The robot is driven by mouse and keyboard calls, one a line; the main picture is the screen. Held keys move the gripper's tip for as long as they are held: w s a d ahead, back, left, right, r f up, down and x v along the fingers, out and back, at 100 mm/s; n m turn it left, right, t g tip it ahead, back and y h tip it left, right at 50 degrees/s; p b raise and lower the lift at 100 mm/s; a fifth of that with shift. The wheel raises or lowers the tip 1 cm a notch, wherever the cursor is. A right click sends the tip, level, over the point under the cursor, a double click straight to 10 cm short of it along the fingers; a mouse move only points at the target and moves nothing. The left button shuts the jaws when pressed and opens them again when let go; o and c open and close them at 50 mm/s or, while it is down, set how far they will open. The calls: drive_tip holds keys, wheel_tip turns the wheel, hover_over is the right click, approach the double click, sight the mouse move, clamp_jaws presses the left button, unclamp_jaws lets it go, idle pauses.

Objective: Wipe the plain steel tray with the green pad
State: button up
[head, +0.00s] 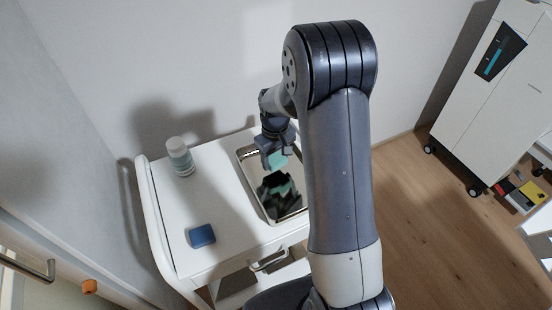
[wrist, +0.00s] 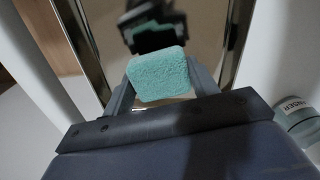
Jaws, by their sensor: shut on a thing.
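The plain steel tray (head: 247,162) lies on the white cart top in the head view. Its shiny surface mirrors my gripper and the green pad, and my arm hides its right part. The tray's bright rim (wrist: 88,50) also shows in the wrist view. My gripper (head: 272,158) is above the tray's far part, shut on the green pad (wrist: 159,75), which sits between the fingers. The pad also shows in the head view (head: 278,160). The pad appears held above the tray; whether it touches the surface I cannot tell.
A blue pad (head: 202,236) lies on the cart top (head: 215,205), left of the tray. A white cabinet (head: 490,95) stands right, beyond open wooden floor.

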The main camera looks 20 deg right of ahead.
drive_tip(key=shift+r+p, duration=1.2)
drive_tip(key=shift+r, duration=1)
